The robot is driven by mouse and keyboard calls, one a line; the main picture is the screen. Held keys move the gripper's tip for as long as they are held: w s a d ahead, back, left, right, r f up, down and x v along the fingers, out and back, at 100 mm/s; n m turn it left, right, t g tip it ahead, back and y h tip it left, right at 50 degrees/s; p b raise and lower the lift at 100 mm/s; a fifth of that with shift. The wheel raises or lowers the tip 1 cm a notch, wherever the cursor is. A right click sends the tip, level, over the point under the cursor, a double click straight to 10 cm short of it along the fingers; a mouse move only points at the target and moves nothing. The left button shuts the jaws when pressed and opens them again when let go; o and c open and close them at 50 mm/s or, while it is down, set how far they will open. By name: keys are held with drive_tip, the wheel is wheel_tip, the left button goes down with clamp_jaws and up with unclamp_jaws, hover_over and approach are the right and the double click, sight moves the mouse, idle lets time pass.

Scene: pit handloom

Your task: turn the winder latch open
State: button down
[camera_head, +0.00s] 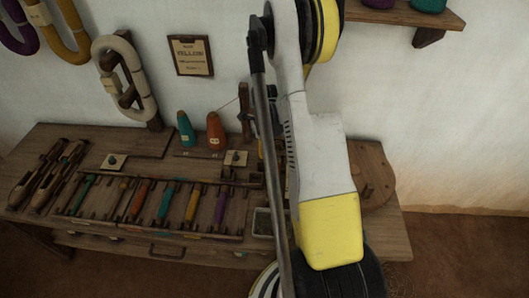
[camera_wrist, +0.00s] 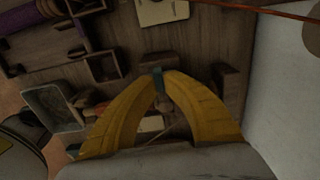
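In the wrist view, the two yellow fingers of my gripper (camera_wrist: 160,76) curve inward and their tips come close together. A narrow grey-green piece (camera_wrist: 157,72) shows at the tips; I cannot tell whether it is the winder latch or whether the fingers press on it. A small pale-brown part shows below it, between the fingers. Brown wooden blocks stand just past the tips and to their right. In the head view my arm hides my gripper and most of the winder area; a dark wooden upright (camera_head: 245,105) shows just left of the arm.
The wooden bench (camera_head: 125,139) holds a rack of coloured bobbins (camera_head: 165,202), a teal cone (camera_head: 185,130) and an orange cone (camera_head: 216,132). A grey tray (camera_wrist: 53,107) lies left of my fingers. The white wall (camera_wrist: 290,95) is close at right.

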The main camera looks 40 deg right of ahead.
idle(0.4)
drive_tip(key=n+b, duration=0.1)
drive_tip(key=n, duration=0.3)
drive_tip(key=shift+w+d, duration=0.1)
drive_tip(key=n, duration=0.5)
drive_tip(key=shift+w+b, duration=0.1)
drive_tip(key=shift+b, duration=0.3)
drive_tip(key=n, duration=0.4)
drive_tip(key=shift+w+n, duration=0.15)
drive_tip(key=shift+n, duration=0.15)
drive_tip(key=shift+w+n+b, duration=0.1)
drive_tip(key=shift+n+b, duration=0.35)
drive_tip(key=shift+n, duration=1.65)
drive_tip(key=c, duration=1.5)
unclamp_jaws()
